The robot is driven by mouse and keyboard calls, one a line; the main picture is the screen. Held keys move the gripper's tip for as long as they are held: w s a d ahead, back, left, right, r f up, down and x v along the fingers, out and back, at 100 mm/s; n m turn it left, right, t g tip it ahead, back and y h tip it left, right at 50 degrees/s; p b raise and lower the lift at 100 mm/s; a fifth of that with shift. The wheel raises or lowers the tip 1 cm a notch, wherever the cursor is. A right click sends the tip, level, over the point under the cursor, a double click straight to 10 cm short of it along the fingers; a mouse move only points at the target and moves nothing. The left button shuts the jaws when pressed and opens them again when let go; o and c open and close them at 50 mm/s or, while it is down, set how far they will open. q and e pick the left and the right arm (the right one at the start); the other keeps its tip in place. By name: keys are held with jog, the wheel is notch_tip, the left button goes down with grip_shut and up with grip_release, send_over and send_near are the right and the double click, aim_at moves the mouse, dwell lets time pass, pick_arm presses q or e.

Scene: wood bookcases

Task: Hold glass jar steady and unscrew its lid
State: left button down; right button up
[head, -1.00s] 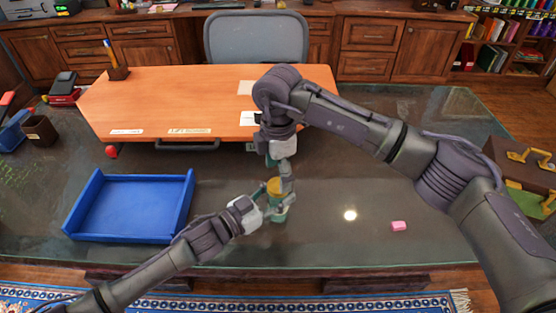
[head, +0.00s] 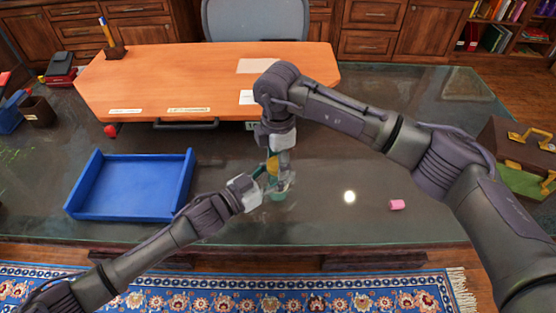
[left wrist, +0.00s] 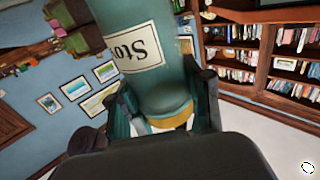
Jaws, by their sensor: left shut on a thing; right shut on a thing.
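My left gripper (head: 265,187) reaches in from the left and is shut on the jar. In the left wrist view the jar (left wrist: 160,70) lies between the left fingers (left wrist: 165,105), with an upside-down "Sto" label and the yellow lid (left wrist: 178,121) at the picture's lower end. My right gripper (head: 277,170) comes down from above and is shut on the lid. Its fingers partly hide lid and jar.
A blue open tray (head: 130,205) lies on the desk to the left. An orange raised board (head: 200,85) stands behind the jar. A pink block (head: 396,204) lies at the right, with bare desk around it.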

jog(key=n, duration=0.7)
jog(key=shift+r, duration=0.1)
jog(key=n, duration=2.3)
jog(key=shift+n, duration=0.4)
jog(key=n, duration=0.4)
jog(key=shift+r+n, duration=0.1)
jog(key=shift+n, duration=0.2)
jog(key=n, duration=0.4)
jog(key=shift+n, duration=0.3)
jog(key=n, duration=0.3)
